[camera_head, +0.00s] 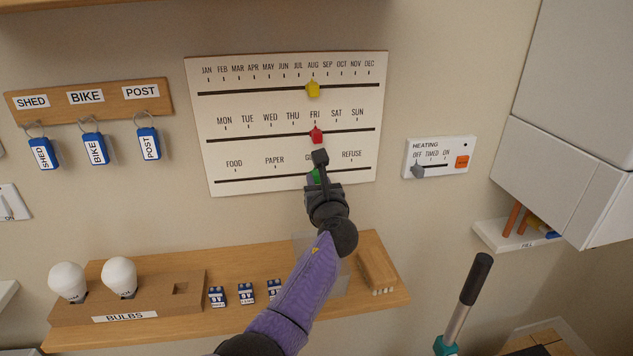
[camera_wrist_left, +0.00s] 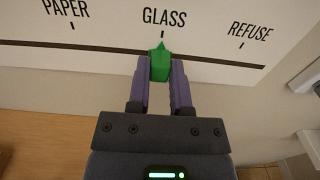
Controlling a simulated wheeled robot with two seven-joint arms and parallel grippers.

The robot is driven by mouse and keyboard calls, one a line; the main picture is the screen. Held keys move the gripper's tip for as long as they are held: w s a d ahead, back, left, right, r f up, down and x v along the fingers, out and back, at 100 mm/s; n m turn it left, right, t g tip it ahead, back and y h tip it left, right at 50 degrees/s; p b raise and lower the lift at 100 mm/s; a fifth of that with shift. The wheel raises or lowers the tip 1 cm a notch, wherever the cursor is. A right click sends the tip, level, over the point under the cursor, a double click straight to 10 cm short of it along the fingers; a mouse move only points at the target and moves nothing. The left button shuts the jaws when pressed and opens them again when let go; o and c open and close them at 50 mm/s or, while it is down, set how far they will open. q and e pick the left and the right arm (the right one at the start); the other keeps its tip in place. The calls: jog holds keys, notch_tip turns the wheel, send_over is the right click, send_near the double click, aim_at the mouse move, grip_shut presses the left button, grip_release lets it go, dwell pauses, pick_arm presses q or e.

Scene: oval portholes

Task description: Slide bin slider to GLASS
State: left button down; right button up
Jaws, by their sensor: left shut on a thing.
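The white wall board (camera_head: 290,110) carries three slots with sliders. The bin slider (camera_head: 317,177) is the green one on the lowest slot, mostly hidden by my gripper in the head view. In the left wrist view the green bin slider (camera_wrist_left: 160,64) sits with its pointed top just under the GLASS tick, between PAPER and REFUSE. My left gripper (camera_head: 318,180) is at the board, its two fingers shut on the sides of the green slider. In the head view my wrist covers part of the GLASS label. My right gripper is not in view.
A yellow slider (camera_head: 313,89) is at AUG and a red slider (camera_head: 317,135) at FRI, just above my gripper. A heating panel (camera_head: 438,157) is to the right. A wooden shelf (camera_head: 225,275) with bulbs and batteries lies below. Key hooks (camera_head: 90,100) are at left.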

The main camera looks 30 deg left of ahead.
pick_arm(q)
jog(key=c, duration=0.5)
grip_release()
jog(key=shift+s+d, duration=0.25)
jog(key=shift+s, duration=0.1)
jog(key=p+v, duration=0.2)
jog(key=v, duration=0.7)
